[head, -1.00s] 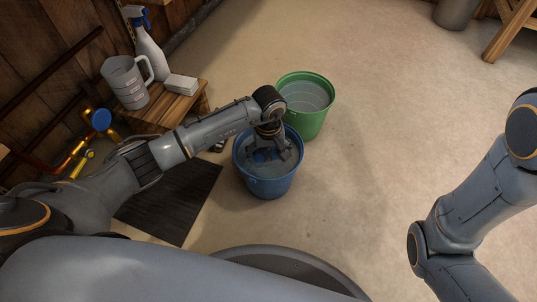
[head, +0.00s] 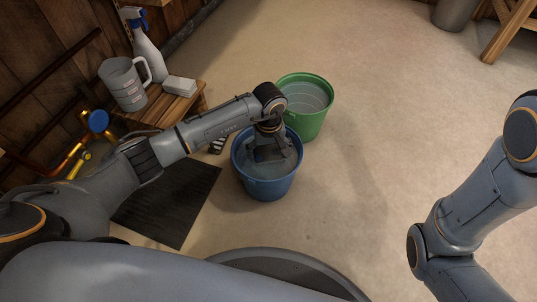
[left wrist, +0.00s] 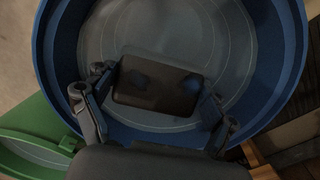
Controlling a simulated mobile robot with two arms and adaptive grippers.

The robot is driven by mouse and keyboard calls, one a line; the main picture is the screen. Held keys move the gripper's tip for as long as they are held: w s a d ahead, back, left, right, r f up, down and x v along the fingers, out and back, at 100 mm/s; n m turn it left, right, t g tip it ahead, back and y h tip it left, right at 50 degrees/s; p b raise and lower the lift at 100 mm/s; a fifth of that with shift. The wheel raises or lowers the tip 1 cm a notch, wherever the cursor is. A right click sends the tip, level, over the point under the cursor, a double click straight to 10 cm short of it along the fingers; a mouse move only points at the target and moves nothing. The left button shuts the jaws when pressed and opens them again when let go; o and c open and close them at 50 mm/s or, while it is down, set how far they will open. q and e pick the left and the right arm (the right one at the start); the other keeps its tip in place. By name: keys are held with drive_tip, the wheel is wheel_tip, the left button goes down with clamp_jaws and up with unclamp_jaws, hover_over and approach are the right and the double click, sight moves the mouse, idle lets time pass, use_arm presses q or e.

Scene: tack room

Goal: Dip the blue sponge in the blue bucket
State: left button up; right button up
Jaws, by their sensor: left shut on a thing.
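The blue bucket (head: 266,187) stands on the floor in the middle of the head view, with greyish water in it. My left gripper (head: 270,156) points down inside its rim. It is shut on a dark block, which I take to be the sponge (left wrist: 158,88); its blue hardly shows in the shade. In the left wrist view, the block lies between the fingers of my left gripper (left wrist: 152,112), within the blue bucket's round wall (left wrist: 291,60). How deep it sits in the water is hard to tell. My right gripper is out of view; only its arm shows.
A green bucket (head: 313,127) with water stands right behind the blue one. A wooden bench (head: 188,103) holds a grey jug (head: 124,88), a spray bottle (head: 147,55) and a white block (head: 180,86). A black mat (head: 170,205) lies left.

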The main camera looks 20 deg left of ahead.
use_arm(q)
drive_tip(key=shift+s, duration=0.25)
drive_tip(key=shift+s+p, duration=0.35)
drive_tip(key=shift+p, duration=0.15)
drive_tip(key=shift+s, duration=0.25)
drive_tip(key=shift+s+p, duration=0.35)
drive_tip(key=shift+w, duration=0.25)
drive_tip(key=shift+w+b, duration=0.3)
drive_tip(key=shift+b, duration=0.15)
drive_tip(key=shift+r, duration=0.1)
